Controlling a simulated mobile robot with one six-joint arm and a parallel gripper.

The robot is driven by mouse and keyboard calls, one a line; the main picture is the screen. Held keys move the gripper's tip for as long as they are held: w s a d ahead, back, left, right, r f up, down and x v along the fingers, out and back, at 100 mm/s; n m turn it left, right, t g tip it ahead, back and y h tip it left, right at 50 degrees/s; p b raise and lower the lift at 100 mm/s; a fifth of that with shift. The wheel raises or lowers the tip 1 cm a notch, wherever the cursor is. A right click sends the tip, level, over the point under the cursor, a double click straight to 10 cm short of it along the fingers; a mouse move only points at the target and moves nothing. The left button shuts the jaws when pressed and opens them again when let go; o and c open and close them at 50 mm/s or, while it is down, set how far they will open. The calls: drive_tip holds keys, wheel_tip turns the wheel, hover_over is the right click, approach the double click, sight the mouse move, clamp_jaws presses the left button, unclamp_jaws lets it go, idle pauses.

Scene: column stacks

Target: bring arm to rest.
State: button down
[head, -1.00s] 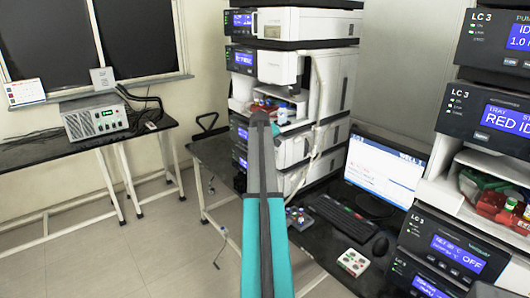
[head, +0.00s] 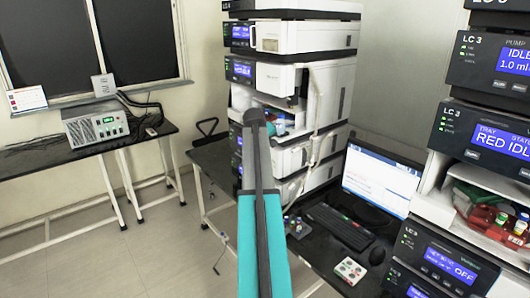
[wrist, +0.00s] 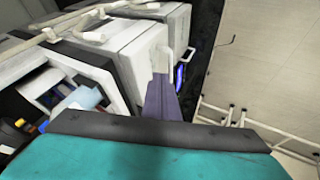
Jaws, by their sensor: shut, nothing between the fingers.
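My gripper (head: 256,116) reaches forward from the bottom middle of the head view, a long teal arm piece with grey ends and a dark seam between them. Its grey fingers lie together with nothing between them. The tip shows in front of the open bay of the middle instrument stack (head: 290,80); I cannot tell the distance between them. In the wrist view the teal, dark-edged part fills the bottom, and the grey-purple fingers (wrist: 161,95) point up from it beside white instrument housings.
A second instrument stack (head: 470,190) stands close on the right. A monitor (head: 382,180), a keyboard (head: 340,225) and a mouse (head: 377,250) are on the dark bench. A grey box (head: 95,124) stands on the left table. Floor (head: 150,250) shows clear between the tables.

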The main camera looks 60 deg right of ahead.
drive_tip(key=shift+a+r, duration=0.2)
idle(0.5)
